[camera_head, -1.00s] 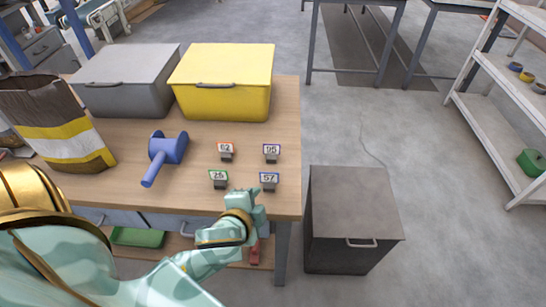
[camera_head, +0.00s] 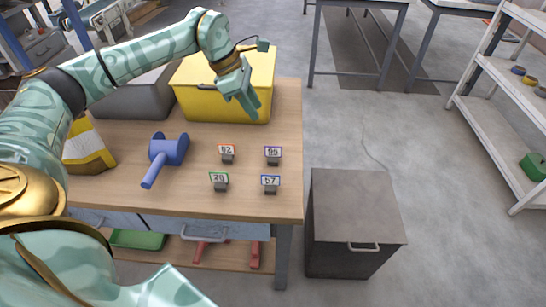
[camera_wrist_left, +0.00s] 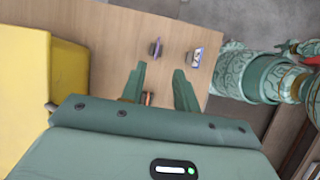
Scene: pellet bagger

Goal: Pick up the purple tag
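The purple tag (camera_head: 273,152), a small stand-up card with a purple frame reading 95, stands on the wooden table. It is the far right one of a small group of tags. In the left wrist view the purple tag (camera_wrist_left: 155,48) shows just beyond the fingertips. My left gripper (camera_head: 246,108) points down near the front of the yellow box, above the far side of the tags. In the left wrist view the left gripper (camera_wrist_left: 159,70) is open, its fingers apart with nothing held. My right gripper does not show.
An orange tag (camera_head: 227,153) is left of the purple one; a green tag (camera_head: 218,181) and a blue tag (camera_head: 270,183) stand nearer. The yellow box (camera_head: 222,102) and a grey box (camera_head: 130,101) stand behind.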

